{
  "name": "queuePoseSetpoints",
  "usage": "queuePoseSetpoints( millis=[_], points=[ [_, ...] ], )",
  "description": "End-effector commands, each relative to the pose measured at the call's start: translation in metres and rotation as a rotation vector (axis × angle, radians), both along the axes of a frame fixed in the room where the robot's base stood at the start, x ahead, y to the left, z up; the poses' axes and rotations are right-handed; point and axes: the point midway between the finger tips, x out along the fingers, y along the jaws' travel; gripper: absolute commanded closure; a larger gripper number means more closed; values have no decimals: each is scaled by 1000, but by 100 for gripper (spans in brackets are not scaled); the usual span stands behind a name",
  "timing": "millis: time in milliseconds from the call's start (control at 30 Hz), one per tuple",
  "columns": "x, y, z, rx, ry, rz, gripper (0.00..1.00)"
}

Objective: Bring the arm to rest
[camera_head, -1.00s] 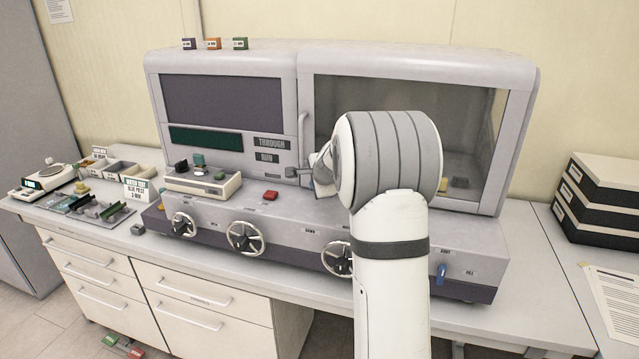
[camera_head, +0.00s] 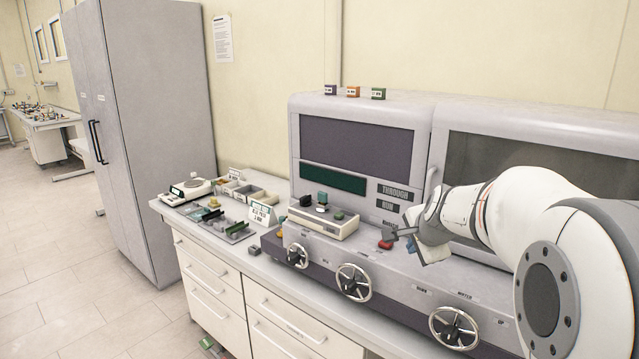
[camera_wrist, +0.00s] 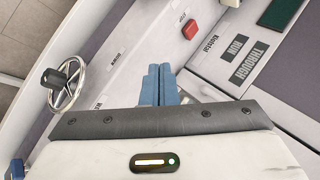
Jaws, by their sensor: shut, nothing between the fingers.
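My gripper (camera_head: 391,235) is shut and empty in front of the testing machine (camera_head: 365,150), above its sloped front panel. In the head view its tip overlaps the red button (camera_head: 385,244); I cannot tell there how far apart they are. In the wrist view the blue fingers of my gripper (camera_wrist: 157,70) lie side by side with nothing between them. The red button also shows in the wrist view (camera_wrist: 190,29), clear of the fingertips. My arm comes in from the right and covers part of the machine's window.
Handwheels (camera_head: 353,282) stick out along the machine's front. A small control box (camera_head: 323,220) stands left of my gripper. Trays (camera_head: 227,229) and a scale (camera_head: 187,192) sit on the counter's left end. A tall grey cabinet (camera_head: 140,130) stands behind; the floor at left is clear.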

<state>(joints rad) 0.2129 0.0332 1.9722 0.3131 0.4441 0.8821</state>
Motion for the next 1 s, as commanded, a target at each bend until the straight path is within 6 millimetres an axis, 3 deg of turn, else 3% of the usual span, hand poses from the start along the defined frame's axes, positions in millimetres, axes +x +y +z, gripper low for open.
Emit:
queuePoseSetpoints(
  millis=[33,200,400,500,700,1000],
  points=[
    [-28,19,1,-65,31,106,100],
    [-125,62,-12,-296,156,492,100],
    [-229,85,-40,-519,279,905,100],
    [-263,88,-52,-593,321,1049,100],
    [-292,87,-64,-651,360,1173,100],
    [-292,87,-64,-651,360,1173,100]
  ],
)
